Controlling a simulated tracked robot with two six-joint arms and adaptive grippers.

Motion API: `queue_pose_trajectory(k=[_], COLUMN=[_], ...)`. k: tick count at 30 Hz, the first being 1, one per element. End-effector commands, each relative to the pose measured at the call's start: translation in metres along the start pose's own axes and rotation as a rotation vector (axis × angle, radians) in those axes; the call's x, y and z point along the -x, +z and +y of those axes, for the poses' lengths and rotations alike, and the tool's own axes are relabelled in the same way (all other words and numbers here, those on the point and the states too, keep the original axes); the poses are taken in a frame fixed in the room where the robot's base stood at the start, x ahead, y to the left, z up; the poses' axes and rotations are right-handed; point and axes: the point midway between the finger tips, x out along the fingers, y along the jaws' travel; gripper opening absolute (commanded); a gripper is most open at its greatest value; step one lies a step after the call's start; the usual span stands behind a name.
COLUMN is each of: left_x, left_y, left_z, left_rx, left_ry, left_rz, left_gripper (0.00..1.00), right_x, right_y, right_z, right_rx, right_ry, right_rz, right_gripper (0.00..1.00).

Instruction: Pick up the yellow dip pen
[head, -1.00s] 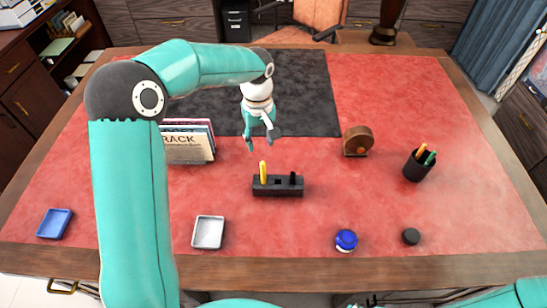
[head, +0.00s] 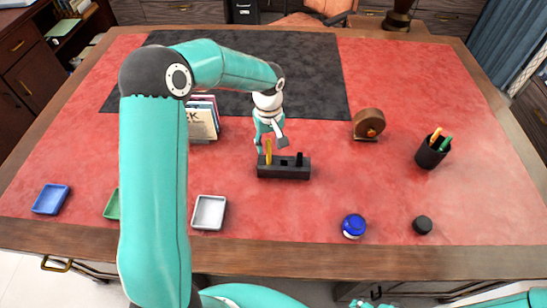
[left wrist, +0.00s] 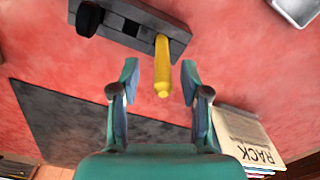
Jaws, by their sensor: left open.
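The yellow dip pen (head: 268,152) stands upright in a dark pen stand (head: 284,172) near the middle of the desk. In the left wrist view the pen (left wrist: 162,68) rises from one end of the stand (left wrist: 128,18). My left gripper (head: 270,145) is at the pen's upper part. In the left wrist view my left gripper (left wrist: 159,85) is open, with a finger on each side of the pen and a gap on both sides. A black item stands at the other end of the stand. My right gripper shows only in part at the bottom edge of the head view.
Books (head: 203,118) in a rack stand left of the stand. A white tray (head: 209,213) and a blue tray (head: 50,199) lie towards the front left. A blue round object (head: 354,225), a black cylinder (head: 422,224), a pen cup (head: 432,152) and a brown round-topped object (head: 368,124) are to the right.

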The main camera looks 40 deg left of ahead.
Motion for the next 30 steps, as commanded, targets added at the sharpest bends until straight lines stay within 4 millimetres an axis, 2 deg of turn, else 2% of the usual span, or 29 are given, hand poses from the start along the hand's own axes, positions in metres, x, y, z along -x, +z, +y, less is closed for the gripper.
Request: queue_pose_trajectory(k=[6,9,17,25,26,30], left_x=[-0.035,-0.045,-0.046,-0.046,-0.045,-0.045], left_y=[0.0,0.0,0.0,0.0,0.0,0.0], left_z=[-0.001,-0.001,0.0,0.0,0.0,0.0], left_rx=[0.001,0.0,0.0,-0.001,-0.001,-0.001], left_ry=[-0.002,-0.002,-0.001,-0.001,-0.001,-0.001], left_rz=[-0.003,-0.002,-0.001,-0.001,-0.001,-0.001], left_gripper=[0.46,0.46,0.46,0.03,0.0,0.0], right_x=[-0.017,-0.021,-0.02,-0.02,-0.02,-0.02], right_y=[0.0,0.0,0.0,0.0,0.0,0.0], right_z=[0.006,0.008,0.007,0.007,0.007,0.007], right_rx=[0.0,0.0,0.0,0.0,0.0,0.0], right_ry=[0.0,0.0,0.0,0.0,0.0,0.0], right_rz=[0.0,0.0,0.0,0.0,0.0,0.0], right_gripper=[0.73,0.73,0.73,0.73,0.73,0.73])
